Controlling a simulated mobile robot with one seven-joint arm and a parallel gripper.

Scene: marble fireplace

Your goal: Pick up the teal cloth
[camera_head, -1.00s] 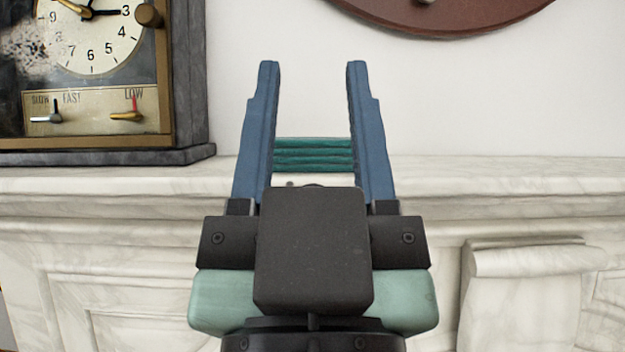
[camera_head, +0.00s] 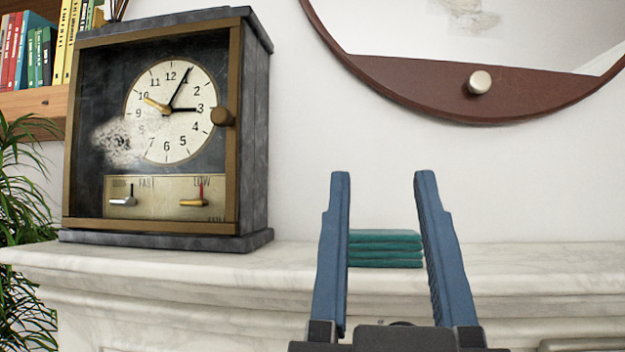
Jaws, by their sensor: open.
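The teal cloth (camera_head: 385,249) is a neat folded stack of several layers. It lies on the white marble mantel (camera_head: 290,262) near the wall. My gripper (camera_head: 382,178) has two long blue fingers, spread apart and pointing toward the wall. In the picture the cloth shows between the two fingers, with its left side close to the left finger and its right side close to the right finger. I cannot tell whether the fingers reach alongside it or are still in front of it.
A dark stone clock (camera_head: 168,130) with a glass front stands on the mantel to the left. A round wood-framed mirror (camera_head: 530,92) with a pale knob hangs above. A plant (camera_head: 22,220) and a bookshelf (camera_head: 38,101) are at far left. The mantel right of my gripper is clear.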

